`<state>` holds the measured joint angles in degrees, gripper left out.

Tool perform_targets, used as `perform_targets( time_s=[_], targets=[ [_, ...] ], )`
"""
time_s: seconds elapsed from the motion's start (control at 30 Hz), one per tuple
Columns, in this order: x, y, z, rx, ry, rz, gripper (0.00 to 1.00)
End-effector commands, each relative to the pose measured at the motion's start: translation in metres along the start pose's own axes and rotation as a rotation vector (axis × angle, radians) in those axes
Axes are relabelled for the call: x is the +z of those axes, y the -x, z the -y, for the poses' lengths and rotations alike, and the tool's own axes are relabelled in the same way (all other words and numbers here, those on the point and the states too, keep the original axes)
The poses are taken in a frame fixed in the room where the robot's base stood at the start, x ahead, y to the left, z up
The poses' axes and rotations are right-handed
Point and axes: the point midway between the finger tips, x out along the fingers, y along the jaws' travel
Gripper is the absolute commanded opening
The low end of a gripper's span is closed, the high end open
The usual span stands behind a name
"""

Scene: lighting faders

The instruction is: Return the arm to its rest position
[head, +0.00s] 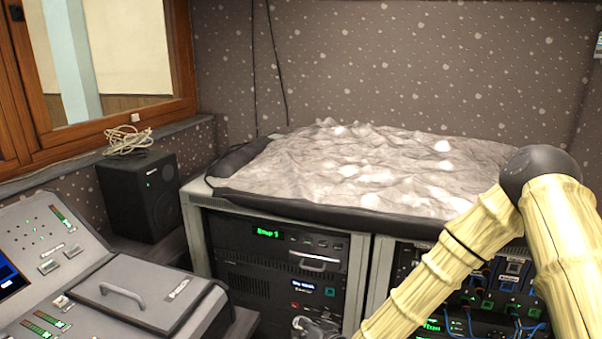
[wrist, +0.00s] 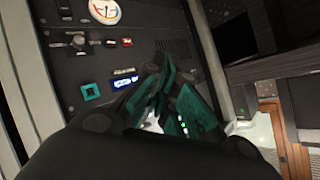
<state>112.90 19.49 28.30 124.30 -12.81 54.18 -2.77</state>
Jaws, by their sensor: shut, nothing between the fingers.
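My arm, with bamboo-patterned links and a dark elbow joint (head: 540,168), shows at the right of the head view. It is bent, with the forearm running down and left in front of the equipment rack (head: 372,275). My gripper (wrist: 172,82) shows in the wrist view with its dark teal fingers together and nothing held. It is in front of a dark rack panel (wrist: 110,55) with buttons and small lights; I cannot tell whether it touches. At the bottom edge of the head view, a grey part beside the forearm is too cut off to make out.
A lighting console (head: 60,250) with a grey handled lid (head: 140,292) stands at the left. A black speaker (head: 140,195) and a coiled cable (head: 128,141) are behind it. A rumpled grey cover (head: 330,170) lies on the rack. Open air shows above the cover.

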Motion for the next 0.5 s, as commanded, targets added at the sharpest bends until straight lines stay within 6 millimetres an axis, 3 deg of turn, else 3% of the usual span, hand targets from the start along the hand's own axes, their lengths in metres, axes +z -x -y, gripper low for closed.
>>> perform_targets(
  time_s=[0.1,0.27,0.5],
  targets=[
    [0.058,0.024,-0.028,0.071,0.008,0.132,0.00],
    [0.130,0.068,-0.068,0.172,0.017,0.304,0.00],
    [0.217,0.159,-0.125,0.341,0.032,0.553,0.00]
  ],
)
